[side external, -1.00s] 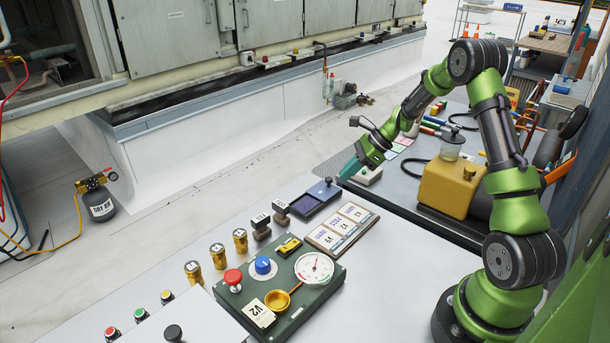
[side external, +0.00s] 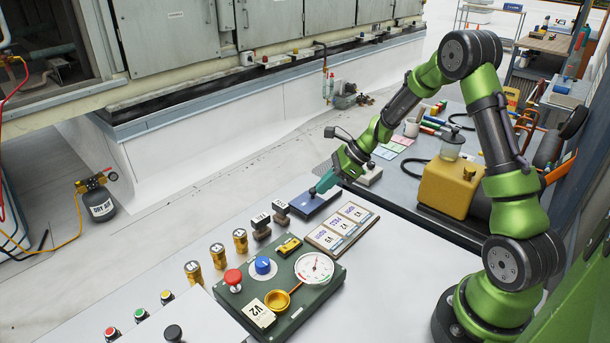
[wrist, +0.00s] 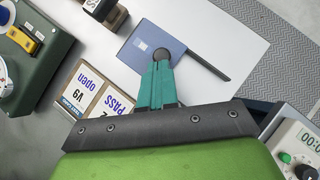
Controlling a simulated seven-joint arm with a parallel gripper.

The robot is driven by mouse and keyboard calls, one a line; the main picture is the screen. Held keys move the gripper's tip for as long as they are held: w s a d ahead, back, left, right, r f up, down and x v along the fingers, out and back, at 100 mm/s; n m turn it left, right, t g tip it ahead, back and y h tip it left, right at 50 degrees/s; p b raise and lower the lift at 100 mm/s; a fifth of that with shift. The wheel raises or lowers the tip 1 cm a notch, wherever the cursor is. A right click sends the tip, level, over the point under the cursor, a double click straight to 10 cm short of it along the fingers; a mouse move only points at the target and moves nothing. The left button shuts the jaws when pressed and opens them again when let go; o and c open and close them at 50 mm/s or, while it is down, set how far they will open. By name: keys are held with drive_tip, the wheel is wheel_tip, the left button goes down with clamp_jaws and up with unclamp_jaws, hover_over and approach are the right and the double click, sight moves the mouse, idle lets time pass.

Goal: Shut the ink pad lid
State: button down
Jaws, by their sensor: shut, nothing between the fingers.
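The ink pad (side external: 304,209) lies on the white bench beside the wooden stamps, and its blue lid shows flat on top. Contact is not clear.
The card holder (side external: 342,229) lies close in front of the pad. Two stamps (side external: 271,218) stand to its left, and the green control panel (side external: 281,284) is nearer the camera. A grey meter (wrist: 300,146) sits to the right in the wrist view.

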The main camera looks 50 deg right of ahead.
drive_tip(key=shift+a, duration=0.35)
drive_tip(key=s+d, duration=0.1)
drive_tip(key=s+d+r, duration=0.1)
drive_tip(key=s+d, duration=0.1)
drive_tip(key=shift+s+d, duration=0.1)
drive_tip(key=shift+d, duration=0.1)
drive_tip(key=v, duration=0.9)
drive_tip(key=s+a+r+n+h, duration=0.1)
drive_tip(key=s+a+r+n, duration=0.3)
drive_tip(key=a+n, duration=0.3)
drive_tip(key=s+a+r+n+t+h, duration=0.1)
drive_tip(key=s+a+r+n, duration=0.3)
drive_tip(key=n, duration=0.4)
drive_tip(key=s+a+r+n+h, duration=0.1)
drive_tip(key=s+a+r+n, duration=0.3)
drive_tip(key=s+a+n, duration=0.2)
drive_tip(key=shift+s+a+r+n+t+h, duration=0.35)
drive_tip(key=shift+a+n, duration=0.65)
drive_tip(key=shift+a, duration=0.9)
